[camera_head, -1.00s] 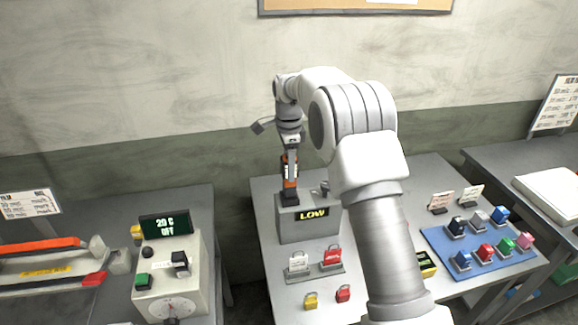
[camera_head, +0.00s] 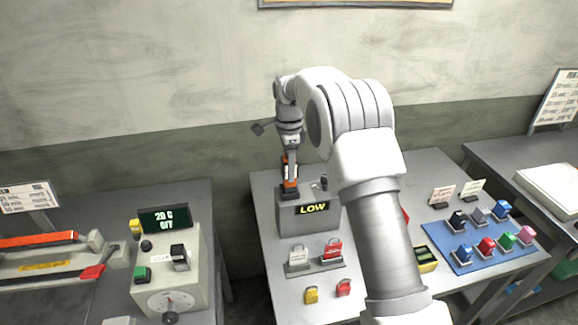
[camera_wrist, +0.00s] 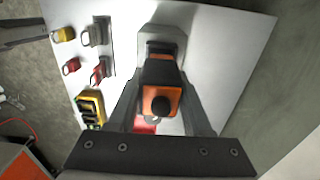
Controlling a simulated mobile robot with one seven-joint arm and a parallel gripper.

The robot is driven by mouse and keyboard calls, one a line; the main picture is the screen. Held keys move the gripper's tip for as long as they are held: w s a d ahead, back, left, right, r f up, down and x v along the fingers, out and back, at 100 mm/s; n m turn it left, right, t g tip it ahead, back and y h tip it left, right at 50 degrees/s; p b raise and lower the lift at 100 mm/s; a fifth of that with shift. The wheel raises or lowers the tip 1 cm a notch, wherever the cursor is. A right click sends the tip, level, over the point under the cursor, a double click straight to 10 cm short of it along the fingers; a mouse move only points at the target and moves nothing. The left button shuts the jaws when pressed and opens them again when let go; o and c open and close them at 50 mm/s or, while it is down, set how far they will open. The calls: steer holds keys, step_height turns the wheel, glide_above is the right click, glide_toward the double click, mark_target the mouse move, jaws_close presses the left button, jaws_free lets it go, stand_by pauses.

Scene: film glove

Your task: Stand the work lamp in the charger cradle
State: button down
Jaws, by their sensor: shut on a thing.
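The work lamp (camera_head: 290,182) is orange and black and upright. The charger cradle (camera_head: 293,221) is a grey box with a lit "LOW" display. The lamp's black lower end is at a black seat on the cradle's top left; I cannot tell whether it is fully seated. My gripper (camera_head: 290,164) points down from above and is shut on the lamp. In the wrist view, the fingers (camera_wrist: 163,82) flank the lamp (camera_wrist: 160,101), with its black round end towards me. The cradle (camera_wrist: 184,38) shows behind it, partly hidden.
A blue mat (camera_head: 470,259) with several coloured blocks is at right. A control box (camera_head: 170,272) stands on the left table.

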steer(key=shift+f, duration=0.15)
steer(key=shift+c, duration=1.2)
jaws_free()
step_height(320, 180, up, 17)
steer(key=shift+r, duration=0.2)
